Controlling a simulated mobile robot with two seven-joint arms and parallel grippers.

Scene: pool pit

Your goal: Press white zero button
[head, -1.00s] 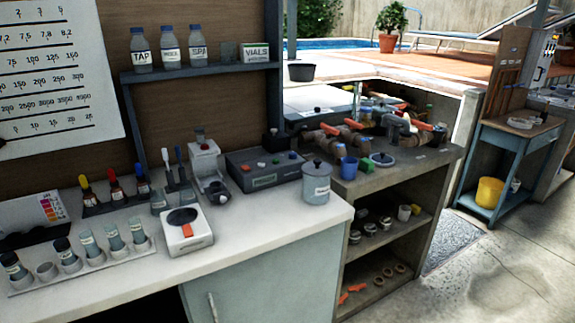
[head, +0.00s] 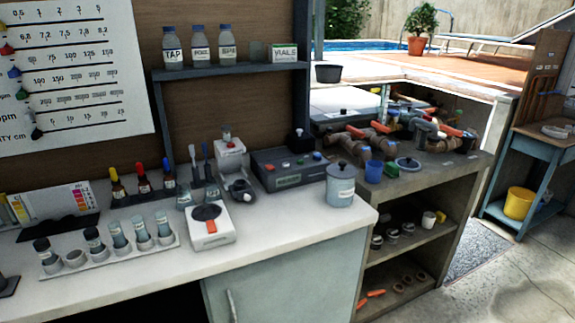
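A dark grey instrument box (head: 262,181) stands at the back of the white counter, with a small display on its front. Neither of my grippers is in view.
The counter (head: 285,236) is clear in front of the box. A white stirrer-like device (head: 211,239), a lidded grey pot (head: 340,188) and a white stand (head: 229,150) surround it. A vial rack (head: 110,257) and dropper bottles (head: 143,180) stand left. A bottle shelf (head: 235,69) hangs above.

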